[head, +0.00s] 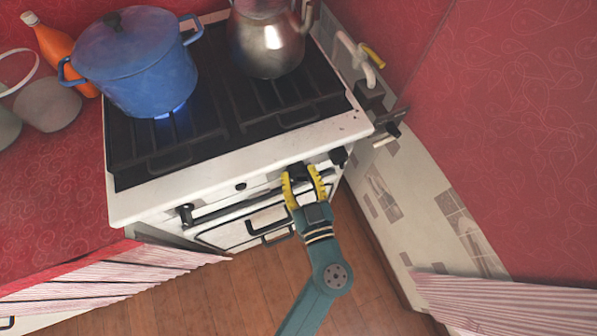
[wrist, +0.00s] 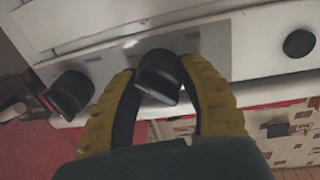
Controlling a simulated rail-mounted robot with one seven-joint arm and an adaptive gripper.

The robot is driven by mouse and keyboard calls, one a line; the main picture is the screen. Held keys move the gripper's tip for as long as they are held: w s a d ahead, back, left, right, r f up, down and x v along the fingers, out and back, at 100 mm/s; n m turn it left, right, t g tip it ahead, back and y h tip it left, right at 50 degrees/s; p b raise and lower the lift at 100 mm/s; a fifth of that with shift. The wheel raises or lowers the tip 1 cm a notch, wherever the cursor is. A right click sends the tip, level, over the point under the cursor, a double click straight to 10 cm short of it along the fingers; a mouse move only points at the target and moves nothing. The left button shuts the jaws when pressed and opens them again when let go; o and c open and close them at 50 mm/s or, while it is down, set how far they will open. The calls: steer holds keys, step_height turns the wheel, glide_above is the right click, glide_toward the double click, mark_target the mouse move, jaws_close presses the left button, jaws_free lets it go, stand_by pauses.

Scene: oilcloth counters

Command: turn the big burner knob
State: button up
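The stove (head: 250,153) has black knobs along its white front edge. My gripper (head: 303,176) has yellow ribbed fingers and sits at the stove front, at a black knob (head: 295,170). In the wrist view that knob (wrist: 158,76) stands between my two fingertips (wrist: 160,72). The fingers lean inward, one on each side of it, and look in contact with it. Part of the knob is hidden by the fingers. Another black knob (head: 338,156) is just to the right, and a smaller dark one (head: 240,186) is to the left.
A blue pot (head: 140,72) stands over a lit blue flame (head: 170,110) on the left of the stove. A metal kettle (head: 266,45) stands at the back right. The oven handle (head: 250,204) runs below the knobs. A tiled wall (head: 400,190) with pipes is close on the right.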

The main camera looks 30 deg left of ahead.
steer(key=c, duration=0.4)
